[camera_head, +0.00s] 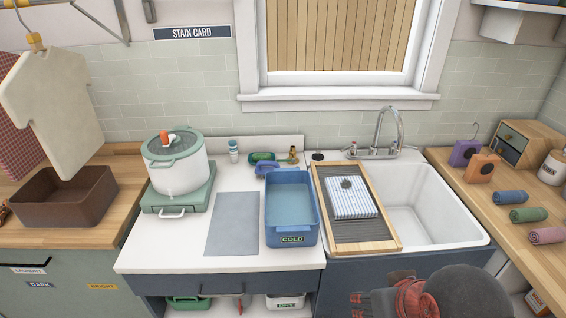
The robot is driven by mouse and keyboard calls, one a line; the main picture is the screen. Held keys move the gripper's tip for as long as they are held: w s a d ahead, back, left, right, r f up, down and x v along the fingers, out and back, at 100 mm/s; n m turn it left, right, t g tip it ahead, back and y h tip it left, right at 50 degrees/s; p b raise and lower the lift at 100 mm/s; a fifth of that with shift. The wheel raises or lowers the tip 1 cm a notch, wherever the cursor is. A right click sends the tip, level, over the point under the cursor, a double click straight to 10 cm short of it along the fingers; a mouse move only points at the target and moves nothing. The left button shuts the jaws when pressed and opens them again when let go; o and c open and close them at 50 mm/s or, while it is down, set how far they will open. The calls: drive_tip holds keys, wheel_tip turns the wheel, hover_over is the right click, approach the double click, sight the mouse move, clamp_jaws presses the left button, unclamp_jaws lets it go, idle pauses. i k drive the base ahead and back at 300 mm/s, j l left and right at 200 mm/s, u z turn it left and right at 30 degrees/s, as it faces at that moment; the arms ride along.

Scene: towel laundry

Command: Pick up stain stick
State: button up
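A small upright white stick-shaped container with a blue-green cap (233,150) stands at the back of the white counter, right of the pot. It looks most like the stain stick, but its label is too small to read. My gripper (385,298) is low at the bottom of the view, in front of the sink cabinet and well apart from the container. Its fingers are partly hidden and too unclear to tell open from shut. A folded striped towel (363,205) with a dark round spot lies on the washboard (385,246) over the sink.
A lidded white pot (178,178) stands left of the container. A green item (262,157), a small amber bottle (293,155) and a blue tub (306,236) marked COLD are to its right. A flat grey mat (232,222) lies in front. The tap (390,130) rises behind the sink.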

sight(232, 143)
drive_tip(key=i+j+u, duration=0.45)
drive_tip(key=j, duration=0.3)
drive_tip(key=i+j+u, duration=0.4)
drive_tip(key=i+j, duration=0.2)
drive_tip(key=i, duration=0.15)
